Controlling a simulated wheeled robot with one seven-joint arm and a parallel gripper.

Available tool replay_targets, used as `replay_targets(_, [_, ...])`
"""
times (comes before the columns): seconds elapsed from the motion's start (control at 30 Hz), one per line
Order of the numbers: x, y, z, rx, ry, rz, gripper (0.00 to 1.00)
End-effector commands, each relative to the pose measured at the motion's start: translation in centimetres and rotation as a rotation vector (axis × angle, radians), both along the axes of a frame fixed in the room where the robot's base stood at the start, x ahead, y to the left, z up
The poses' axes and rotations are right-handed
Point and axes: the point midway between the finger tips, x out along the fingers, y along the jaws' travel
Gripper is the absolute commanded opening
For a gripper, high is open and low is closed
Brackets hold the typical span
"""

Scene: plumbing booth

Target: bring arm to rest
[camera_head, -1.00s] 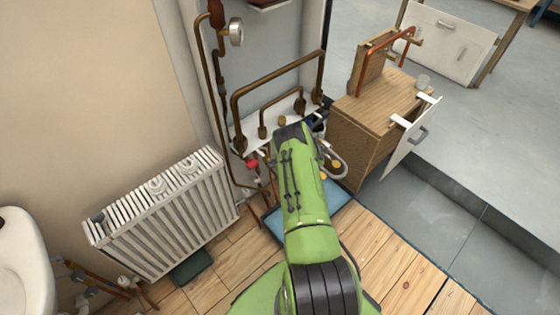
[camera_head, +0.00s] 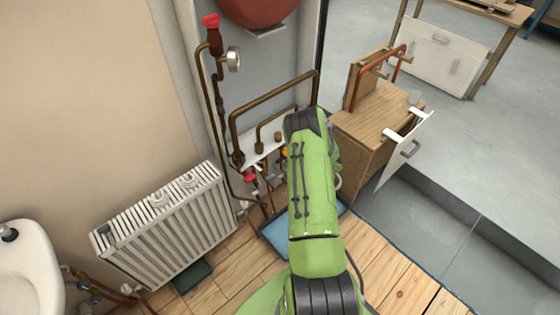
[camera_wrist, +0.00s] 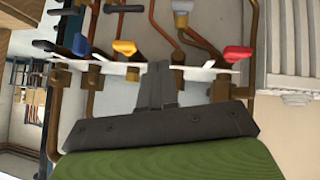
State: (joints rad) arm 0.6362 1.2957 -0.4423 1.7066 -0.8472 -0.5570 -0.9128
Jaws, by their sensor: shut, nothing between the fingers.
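My gripper (camera_wrist: 157,85) shows in the wrist view as dark grey fingers closed together, with nothing between them. Its tips stand in front of a white valve plate (camera_wrist: 192,66); I cannot tell whether they touch it. In the head view my green arm reaches up the middle of the picture towards the pipe wall, and the arm itself hides the gripper. The wrist view shows a blue valve handle (camera_wrist: 80,45) and a yellow one (camera_wrist: 124,48) left of the fingers, and a red one (camera_wrist: 236,54) to the right.
A white radiator (camera_head: 170,230) stands left of my arm. Copper pipes (camera_head: 270,95) with a gauge (camera_head: 233,60) run behind it. A blue mat (camera_head: 275,237) lies below.

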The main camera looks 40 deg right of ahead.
Motion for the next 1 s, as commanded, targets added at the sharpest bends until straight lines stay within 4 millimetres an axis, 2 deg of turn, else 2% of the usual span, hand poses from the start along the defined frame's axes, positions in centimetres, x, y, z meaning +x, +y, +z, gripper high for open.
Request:
replay_targets(0.27, [-0.2,0.1,0.1,0.000,0.000,0.001,0.00])
replay_targets(0.37, [0.7,0.5,1.9,0.004,-0.005,0.008,0.00])
replay_targets(0.47, [2.9,2.5,7.8,0.030,-0.004,0.032,0.00])
replay_targets(0.5, [3.8,3.9,10.9,0.047,0.002,0.043,0.00])
replay_targets(0.57, [4.6,6.5,15.6,0.076,0.018,0.058,0.00])
replay_targets(0.6, [4.8,8.3,18.6,0.096,0.030,0.067,0.00])
replay_targets(0.67, [4.5,11.1,22.9,0.123,0.050,0.079,0.00])
replay_targets(0.7, [4.0,13.0,25.6,0.139,0.065,0.086,0.00])
replay_targets(0.8, [1.7,17.9,31.9,0.174,0.104,0.099,0.00])
replay_targets(0.87, [-0.4,20.6,35.2,0.190,0.130,0.102,0.00])
replay_targets(0.9, [-2.0,22.4,37.2,0.198,0.147,0.102,0.00])
replay_targets(0.97, [-4.9,24.7,39.8,0.208,0.175,0.098,0.00])
replay_targets(1.0, [-7.0,26.2,41.3,0.212,0.192,0.093,0.00])
